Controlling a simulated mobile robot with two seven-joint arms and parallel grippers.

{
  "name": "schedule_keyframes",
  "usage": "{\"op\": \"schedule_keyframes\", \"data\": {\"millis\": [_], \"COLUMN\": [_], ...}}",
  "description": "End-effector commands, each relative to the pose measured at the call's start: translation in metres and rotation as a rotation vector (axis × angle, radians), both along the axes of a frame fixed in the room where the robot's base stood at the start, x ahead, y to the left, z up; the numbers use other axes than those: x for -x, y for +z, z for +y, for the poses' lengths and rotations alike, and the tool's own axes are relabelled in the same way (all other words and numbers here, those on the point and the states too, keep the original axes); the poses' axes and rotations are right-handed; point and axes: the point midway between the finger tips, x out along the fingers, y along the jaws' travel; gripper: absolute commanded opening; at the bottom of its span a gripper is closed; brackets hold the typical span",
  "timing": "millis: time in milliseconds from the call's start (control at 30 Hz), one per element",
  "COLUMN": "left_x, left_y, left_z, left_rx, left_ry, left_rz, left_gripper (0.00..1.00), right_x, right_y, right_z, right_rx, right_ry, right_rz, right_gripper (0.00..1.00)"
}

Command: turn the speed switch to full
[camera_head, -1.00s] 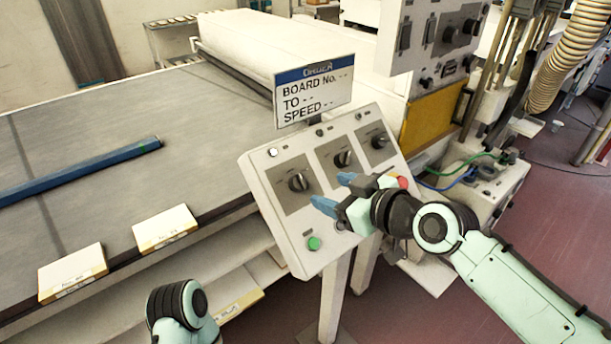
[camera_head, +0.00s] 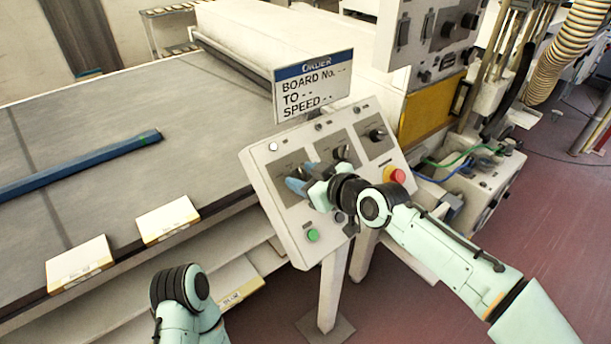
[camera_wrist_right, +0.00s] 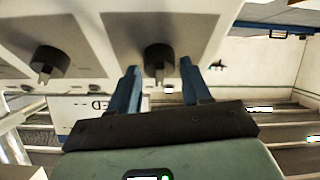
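A tilted grey control panel (camera_head: 270,202) carries three dark rotary knobs; their labels are too small to read, so I cannot tell which is the speed switch. My right gripper (camera_head: 299,178) is at the left knob and mostly hides it in the head view. In the right wrist view that knob (camera_wrist_right: 158,60) shows between the two open blue fingers (camera_wrist_right: 160,70), apart from both. The middle knob (camera_head: 342,153) is just right of the gripper, and the right knob (camera_head: 377,135) is clear. My left arm shows at the bottom, its gripper out of view.
A sign (camera_head: 314,86) reading BOARD No., TO and SPEED, with dashes, stands above the panel. A green button (camera_head: 313,235) and a red button (camera_head: 397,176) sit on the panel's lower part. A conveyor belt (camera_head: 120,110) with a blue bar (camera_head: 75,166) lies left.

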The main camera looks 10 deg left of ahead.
Motion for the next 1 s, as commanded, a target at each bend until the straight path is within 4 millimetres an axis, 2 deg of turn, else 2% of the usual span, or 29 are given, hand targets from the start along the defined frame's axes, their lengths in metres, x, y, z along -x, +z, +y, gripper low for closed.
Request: {"op": "schedule_keyframes", "data": {"millis": [33,100,567,1000], "left_x": [0.0,0.0,0.001,0.004], "left_y": [0.0,0.0,-0.002,-0.017], "left_z": [0.0,0.0,0.0,0.0], "left_rx": [0.0,0.0,0.0,0.0], "left_ry": [0.0,0.0,0.0,0.001], "left_rz": [0.0,0.0,0.001,0.004], "left_gripper": [0.49,0.49,0.49,0.49], "right_x": [0.0,0.0,0.002,0.005], "right_y": [0.0,0.0,0.002,0.003], "right_z": [0.0,0.0,0.001,0.005], "right_rx": [0.0,0.0,-0.036,-0.197], "right_ry": [0.0,0.0,-0.057,-0.31], "right_rz": [0.0,0.0,0.041,0.24], "right_gripper": [0.3,0.08,0.08,0.08]}}
